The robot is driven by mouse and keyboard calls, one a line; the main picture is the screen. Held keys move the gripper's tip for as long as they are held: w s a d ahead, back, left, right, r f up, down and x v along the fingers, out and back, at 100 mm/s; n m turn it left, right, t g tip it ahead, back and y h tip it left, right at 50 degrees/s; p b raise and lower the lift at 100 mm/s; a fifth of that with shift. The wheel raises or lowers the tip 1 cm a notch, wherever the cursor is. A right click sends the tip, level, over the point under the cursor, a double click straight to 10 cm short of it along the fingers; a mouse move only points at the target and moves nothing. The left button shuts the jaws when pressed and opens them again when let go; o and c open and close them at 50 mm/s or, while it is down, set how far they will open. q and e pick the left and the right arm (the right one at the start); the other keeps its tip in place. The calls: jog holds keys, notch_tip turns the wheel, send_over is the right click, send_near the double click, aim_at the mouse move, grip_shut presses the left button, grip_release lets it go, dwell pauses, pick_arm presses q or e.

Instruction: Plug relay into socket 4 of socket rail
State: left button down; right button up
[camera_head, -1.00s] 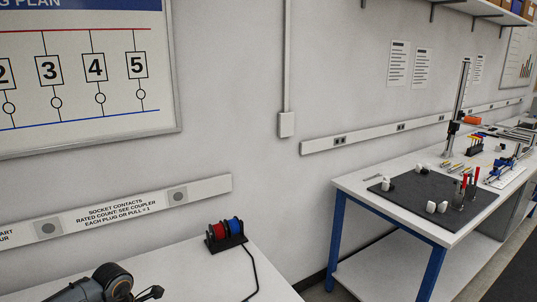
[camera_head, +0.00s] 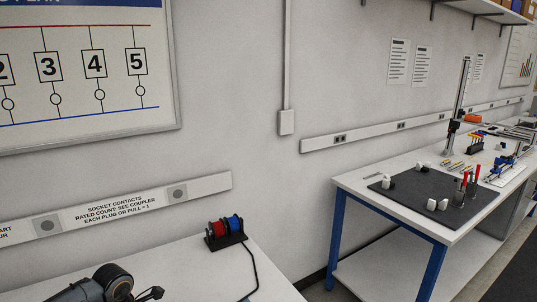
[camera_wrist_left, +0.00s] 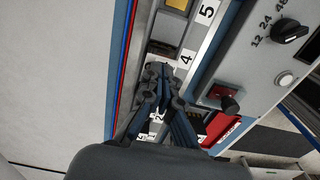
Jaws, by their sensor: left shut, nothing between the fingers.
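The socket rail (camera_wrist_left: 203,47) shows in the left wrist view as a slanted strip with white number labels. Label 5 (camera_wrist_left: 207,12) is at the top and label 4 (camera_wrist_left: 186,57) is below it. Label 2 shows lower down, between my fingers. My left gripper (camera_wrist_left: 162,78) is shut and empty, its dark fingertips over the rail beside label 4 and hiding part of it. A block with a pale yellow face (camera_wrist_left: 178,5) sits at the top edge beside label 5; I cannot tell whether it is a relay. My right gripper is not in view.
A grey control panel (camera_wrist_left: 258,62) with a black knob (camera_wrist_left: 290,26) and a white button (camera_wrist_left: 286,79) lies right of the rail. A black-handled red switch (camera_wrist_left: 222,99) is close to my fingers. The head view shows wire spools (camera_head: 226,230) and another workbench (camera_head: 350,184).

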pick_arm(q)
notch_tip(320, 180, up, 7)
jog(key=p, duration=0.4)
dwell(0.6)
